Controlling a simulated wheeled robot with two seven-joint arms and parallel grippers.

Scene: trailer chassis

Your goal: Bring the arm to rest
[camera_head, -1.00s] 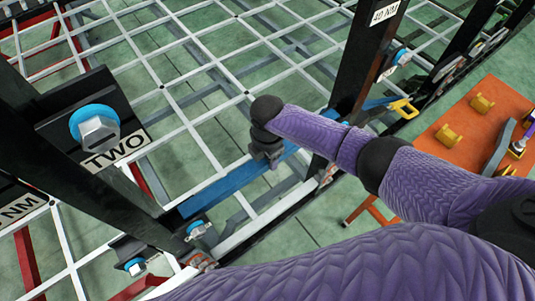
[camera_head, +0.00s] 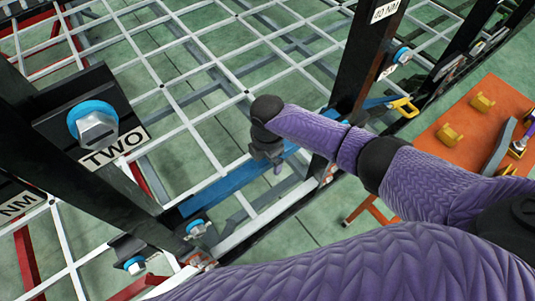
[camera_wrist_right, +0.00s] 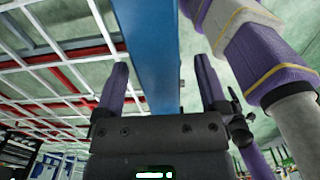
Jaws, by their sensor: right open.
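My right arm, in purple sleeves, reaches across the head view from the right. Its black wrist (camera_head: 268,108) bends down, with the right gripper (camera_head: 277,167) beneath it, small and partly hidden. In the right wrist view the gripper (camera_wrist_right: 162,76) has its two purple fingers apart and holds nothing. The blue beam (camera_wrist_right: 148,50) shows behind and between the fingers there. In the head view this blue beam (camera_head: 215,190) runs just below the gripper; I cannot tell the exact gap. My left gripper is not in view.
A black post with a bolt (camera_head: 97,130) and a "TWO" label stands at left. Another black post (camera_head: 355,65) stands beyond the wrist. A yellow-handled tool (camera_head: 403,107) lies near it. An orange table (camera_head: 455,125) with yellow parts is at right. A white grid frame (camera_head: 185,85) spans the back.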

